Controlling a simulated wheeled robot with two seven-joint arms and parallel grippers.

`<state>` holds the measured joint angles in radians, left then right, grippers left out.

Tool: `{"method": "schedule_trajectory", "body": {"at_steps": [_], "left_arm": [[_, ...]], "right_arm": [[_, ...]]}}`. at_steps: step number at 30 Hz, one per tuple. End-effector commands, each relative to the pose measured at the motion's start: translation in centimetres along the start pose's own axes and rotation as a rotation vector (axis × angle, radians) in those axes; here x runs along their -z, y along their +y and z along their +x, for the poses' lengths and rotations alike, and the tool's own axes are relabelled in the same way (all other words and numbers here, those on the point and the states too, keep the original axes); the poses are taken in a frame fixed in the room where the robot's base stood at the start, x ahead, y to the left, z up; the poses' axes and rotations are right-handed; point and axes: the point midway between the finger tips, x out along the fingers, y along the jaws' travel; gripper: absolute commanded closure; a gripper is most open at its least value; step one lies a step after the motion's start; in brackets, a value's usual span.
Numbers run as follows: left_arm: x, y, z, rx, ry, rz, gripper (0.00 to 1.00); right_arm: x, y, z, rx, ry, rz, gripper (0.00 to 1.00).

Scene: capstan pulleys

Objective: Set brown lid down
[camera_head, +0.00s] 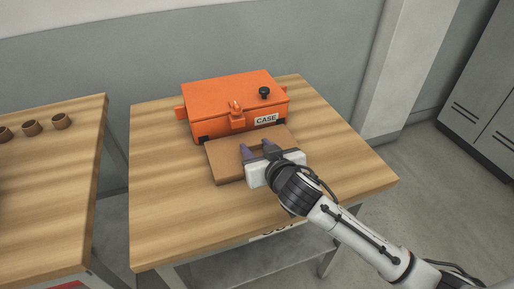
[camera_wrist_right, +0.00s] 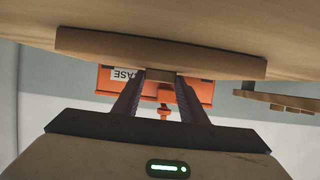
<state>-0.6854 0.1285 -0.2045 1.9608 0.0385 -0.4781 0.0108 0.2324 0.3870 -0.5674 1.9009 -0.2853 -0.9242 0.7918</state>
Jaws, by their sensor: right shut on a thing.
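The brown lid (camera_head: 226,158) is a flat rectangular board in front of the orange case on the wooden table (camera_head: 170,215). In the right wrist view the lid (camera_wrist_right: 100,45) shows edge-on, with a small brown block, seemingly its handle, between my finger tips. My right gripper (camera_head: 258,149) is over the lid and shut on it, with its purple-grey fingers also in the wrist view (camera_wrist_right: 160,78). The lid looks level and close to the tabletop; I cannot tell whether it touches. The hand hides its near right part. My left gripper is not in view.
The orange case (camera_head: 225,92), labelled CASE, stands closed right behind the lid, with a black knob (camera_head: 264,92) on top and a front latch (camera_head: 236,115). The table is clear to the left and right. A second table (camera_head: 50,180) at left bears small brown cups (camera_head: 31,128).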

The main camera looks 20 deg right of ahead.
Motion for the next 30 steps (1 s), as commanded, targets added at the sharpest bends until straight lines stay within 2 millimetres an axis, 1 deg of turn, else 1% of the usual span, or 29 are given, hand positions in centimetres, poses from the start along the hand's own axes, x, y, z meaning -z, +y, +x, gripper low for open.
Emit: {"method": "schedule_trajectory", "body": {"at_steps": [5, 8, 9, 11, 12, 20, 22, 23, 26, 30], "left_arm": [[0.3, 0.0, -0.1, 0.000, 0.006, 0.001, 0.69], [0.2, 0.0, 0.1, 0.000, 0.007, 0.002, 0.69], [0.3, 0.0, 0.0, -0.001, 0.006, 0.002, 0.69], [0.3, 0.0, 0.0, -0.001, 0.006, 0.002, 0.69], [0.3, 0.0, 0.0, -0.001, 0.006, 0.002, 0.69], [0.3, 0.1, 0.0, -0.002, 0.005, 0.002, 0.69], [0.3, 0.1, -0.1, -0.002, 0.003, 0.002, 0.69], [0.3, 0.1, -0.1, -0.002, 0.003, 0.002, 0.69], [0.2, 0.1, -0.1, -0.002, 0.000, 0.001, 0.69], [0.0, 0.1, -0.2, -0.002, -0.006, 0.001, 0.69]], "right_arm": [[0.0, 0.0, 0.0, 0.000, 0.001, 0.000, 0.84], [-0.3, 0.0, 0.1, 0.000, 0.000, 0.000, 0.84], [-0.2, 0.0, 0.1, 0.000, 0.000, -0.001, 0.57], [-0.2, 0.0, 0.1, 0.000, 0.000, -0.001, 0.46], [-0.2, 0.0, 0.1, 0.000, 0.000, -0.001, 0.43], [-0.1, 0.0, 0.0, 0.000, 0.000, -0.001, 0.43], [0.2, 0.0, -0.1, 0.000, 0.002, -0.002, 0.43], [0.1, 0.0, -0.3, 0.001, 0.001, -0.001, 0.43], [0.0, -0.1, -1.6, 0.002, -0.001, 0.000, 0.43], [0.0, 0.0, -4.5, 0.002, -0.002, 0.001, 0.43]]}}
